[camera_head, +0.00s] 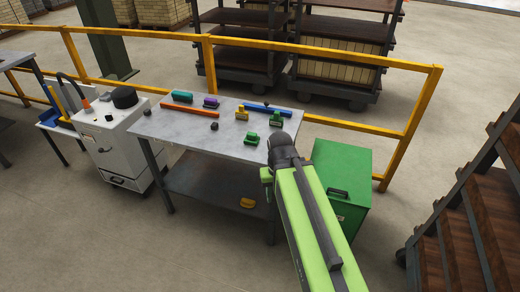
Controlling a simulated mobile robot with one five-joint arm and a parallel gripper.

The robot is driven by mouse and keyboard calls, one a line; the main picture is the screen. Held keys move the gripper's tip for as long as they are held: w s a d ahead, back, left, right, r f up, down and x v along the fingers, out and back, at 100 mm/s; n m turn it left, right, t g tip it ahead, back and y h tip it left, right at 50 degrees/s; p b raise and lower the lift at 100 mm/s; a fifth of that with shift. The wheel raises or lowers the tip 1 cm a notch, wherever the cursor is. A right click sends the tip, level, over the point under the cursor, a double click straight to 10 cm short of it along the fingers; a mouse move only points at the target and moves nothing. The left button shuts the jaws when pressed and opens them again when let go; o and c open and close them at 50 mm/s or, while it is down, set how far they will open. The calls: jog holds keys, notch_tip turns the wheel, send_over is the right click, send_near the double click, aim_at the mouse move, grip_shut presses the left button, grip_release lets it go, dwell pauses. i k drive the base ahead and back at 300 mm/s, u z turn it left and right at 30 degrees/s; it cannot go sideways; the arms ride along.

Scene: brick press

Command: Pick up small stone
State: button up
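Small dark lumps that look like stones lie on the grey metal table (185,138). One small stone (214,126) is near the middle of the tabletop, another dark lump (147,112) is by the left edge, and a tiny one (266,103) is at the back by the blue bar. Which one the task means I cannot tell. My green arm reaches in from the lower right, and its dark end with my gripper (282,148) is at the table's right front corner, to the right of the stones. The fingers cannot be made out.
On the table are an orange bar (189,110), a blue bar (268,111) and several coloured blocks, including a green one (251,139). A green cabinet (352,165) stands right of the table, a white machine (108,142) left. A yellow rail (330,117) runs behind.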

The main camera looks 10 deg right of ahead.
aim_at(251, 139)
jog(key=u, duration=0.2)
jog(key=i, duration=0.7)
jog(key=u, duration=0.75)
jog(key=i, duration=0.8)
jog(key=u, duration=0.5)
